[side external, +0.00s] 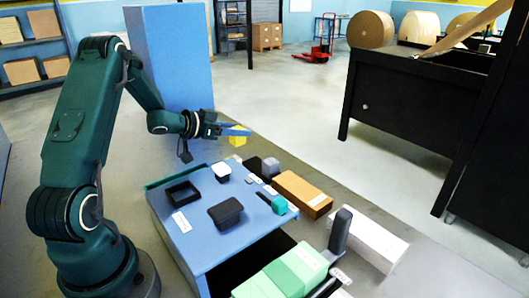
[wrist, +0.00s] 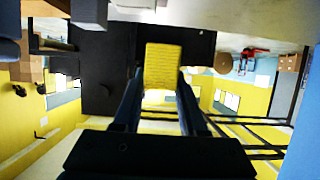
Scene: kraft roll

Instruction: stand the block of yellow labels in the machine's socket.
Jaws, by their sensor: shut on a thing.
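The block of yellow labels (side external: 238,139) is held in the air behind the blue machine's far edge. In the wrist view the yellow block (wrist: 163,68) sits between the two dark fingers, its ridged face toward the camera. My gripper (side external: 236,131) is shut on it, with a blue finger in front of part of the block. The blue machine (side external: 207,245) stands below, in front of my gripper. On its top is a black square open frame (side external: 182,192), which looks like the socket. It appears empty and lies left and nearer than the block.
A black lidded piece (side external: 225,212) and a white-topped piece (side external: 221,170) stand on the machine's top. Right of it are a brown box (side external: 302,194), green blocks (side external: 283,275), a dark upright post (side external: 340,231) and a white box (side external: 367,240). A tall blue cabinet (side external: 170,60) stands behind my arm.

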